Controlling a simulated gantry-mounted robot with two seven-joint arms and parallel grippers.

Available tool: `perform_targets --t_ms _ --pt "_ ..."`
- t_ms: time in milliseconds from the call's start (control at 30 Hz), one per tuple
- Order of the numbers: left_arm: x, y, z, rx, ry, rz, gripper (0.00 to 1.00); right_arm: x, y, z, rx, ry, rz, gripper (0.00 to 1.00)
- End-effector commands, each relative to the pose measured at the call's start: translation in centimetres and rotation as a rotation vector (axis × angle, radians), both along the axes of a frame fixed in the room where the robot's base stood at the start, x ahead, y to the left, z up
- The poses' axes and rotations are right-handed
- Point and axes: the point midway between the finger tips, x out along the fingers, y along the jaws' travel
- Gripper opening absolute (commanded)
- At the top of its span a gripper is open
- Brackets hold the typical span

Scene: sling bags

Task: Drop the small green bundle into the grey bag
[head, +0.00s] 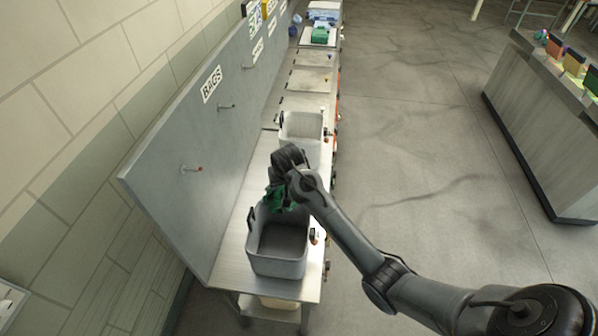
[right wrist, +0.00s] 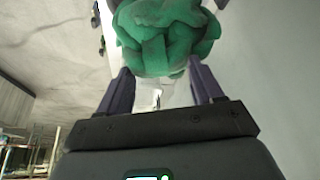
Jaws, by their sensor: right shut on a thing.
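The small green bundle (right wrist: 165,38) is crumpled cloth, held between the two fingers of my right gripper (right wrist: 160,80) in the right wrist view. In the head view the bundle (head: 277,196) shows partly behind the gripper, above the back rim of the near grey bag (head: 276,267). That bag is open at the top, stands upright on the metal bench and looks empty inside. My right gripper in the head view (head: 280,185) is shut on the bundle. A second grey bag (head: 301,124) stands farther back on the bench. My left gripper is not in view.
A slanted grey board marked BAGS (head: 211,84), with protruding hooks (head: 191,169), runs along the left of the bench (head: 237,242). Green and blue items (head: 320,34) lie at the far end. Another counter (head: 545,130) stands at right, with open floor between.

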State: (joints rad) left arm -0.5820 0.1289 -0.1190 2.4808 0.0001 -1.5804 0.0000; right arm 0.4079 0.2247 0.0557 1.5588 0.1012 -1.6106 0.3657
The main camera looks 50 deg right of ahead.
Motion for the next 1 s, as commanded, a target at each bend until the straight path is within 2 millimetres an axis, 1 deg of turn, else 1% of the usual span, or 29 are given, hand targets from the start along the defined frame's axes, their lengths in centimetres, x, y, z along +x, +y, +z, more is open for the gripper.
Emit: perform_targets --t_ms 33,100,200,700,833,1000 --pt "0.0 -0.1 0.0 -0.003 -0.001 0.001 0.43 0.0 0.8 -0.1 0.0 -0.001 0.013 0.07" --pt "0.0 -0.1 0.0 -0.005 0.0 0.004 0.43 -0.2 1.6 -0.6 0.004 0.006 0.025 0.07" --pt "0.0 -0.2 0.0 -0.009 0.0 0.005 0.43 -0.4 2.0 -1.5 0.008 0.014 0.031 0.07" --pt "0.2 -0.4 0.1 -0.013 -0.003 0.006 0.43 -0.6 2.0 -6.2 0.009 0.019 0.029 0.07" --pt "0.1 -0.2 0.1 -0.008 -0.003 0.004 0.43 -0.6 2.0 -6.9 0.009 0.019 0.029 0.07" --pt "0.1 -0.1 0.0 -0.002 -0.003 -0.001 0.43 -0.6 2.0 -7.4 0.008 0.018 0.029 0.07"
